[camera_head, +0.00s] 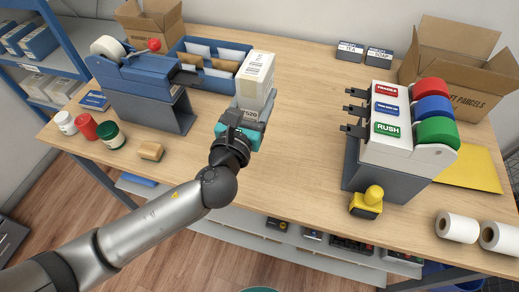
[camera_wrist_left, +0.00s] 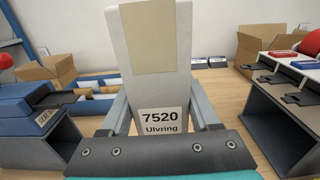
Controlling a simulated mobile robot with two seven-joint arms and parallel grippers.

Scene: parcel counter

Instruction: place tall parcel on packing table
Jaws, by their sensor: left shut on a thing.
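The tall parcel (camera_head: 256,83) is a pale grey-white upright box with a beige patch and a label reading 7520 Ulvring. My left gripper (camera_head: 246,113) is shut on its lower part, with a finger on each side in the left wrist view (camera_wrist_left: 162,120). The parcel (camera_wrist_left: 155,50) looks upright there. The packing table (camera_head: 290,150) is a light wood top, and the parcel is over its middle. I cannot tell whether the parcel's base touches the table; the gripper hides it. My right gripper is not in view.
A blue tape dispenser (camera_head: 140,75) on a grey stand is left of the parcel, with a blue envelope bin (camera_head: 215,50) behind. A label dispenser (camera_head: 385,140) stands to the right. Jars (camera_head: 110,135) and a yellow-handled stamp (camera_head: 367,203) are near the front edge. The table centre is clear.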

